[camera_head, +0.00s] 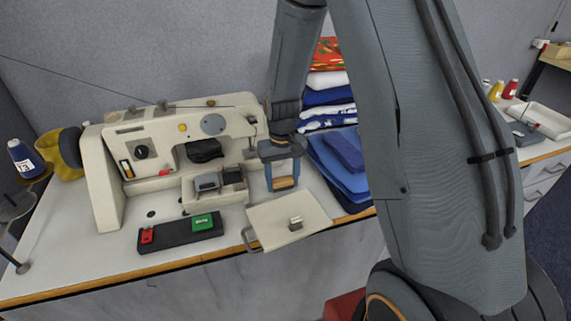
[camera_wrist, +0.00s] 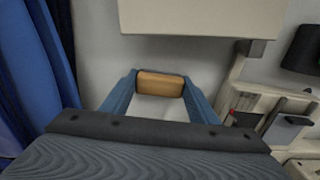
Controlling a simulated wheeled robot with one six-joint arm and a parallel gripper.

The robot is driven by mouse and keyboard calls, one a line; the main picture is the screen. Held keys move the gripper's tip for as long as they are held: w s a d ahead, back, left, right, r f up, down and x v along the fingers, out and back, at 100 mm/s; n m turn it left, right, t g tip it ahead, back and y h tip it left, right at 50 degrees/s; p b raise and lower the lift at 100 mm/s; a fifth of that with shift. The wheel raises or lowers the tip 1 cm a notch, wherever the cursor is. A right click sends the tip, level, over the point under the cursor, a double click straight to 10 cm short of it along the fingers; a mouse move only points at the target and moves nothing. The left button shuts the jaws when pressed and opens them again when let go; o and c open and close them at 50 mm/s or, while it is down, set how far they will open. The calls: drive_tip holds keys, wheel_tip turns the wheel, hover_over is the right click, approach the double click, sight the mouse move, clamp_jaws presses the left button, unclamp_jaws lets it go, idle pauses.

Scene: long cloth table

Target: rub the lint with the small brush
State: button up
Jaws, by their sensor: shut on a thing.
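My gripper (camera_head: 283,178) points down over the table, just right of the sewing machine (camera_head: 158,142). It is shut on a tan wooden piece, which looks like the handle of the small brush (camera_head: 284,183). In the wrist view, the handle (camera_wrist: 160,85) lies crosswise between the two blue fingers (camera_wrist: 160,92). I see no bristles; they may be hidden. I cannot make out any lint. The open area of the machine, with grey and dark blocks (camera_head: 207,182), is left of my gripper in the head view.
A cream plate (camera_head: 290,221) with a small metal piece lies at the table's front edge. A black strip (camera_head: 180,233) with red and green parts is left of it. Folded cloths (camera_head: 343,160) stand close on the right. A blue spool (camera_head: 25,160) stands far left.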

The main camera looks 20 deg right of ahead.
drive_tip(key=shift+s, duration=0.4)
wheel_tip(320, 180, up, 8)
drive_tip(key=p, duration=0.5)
idle(0.3)
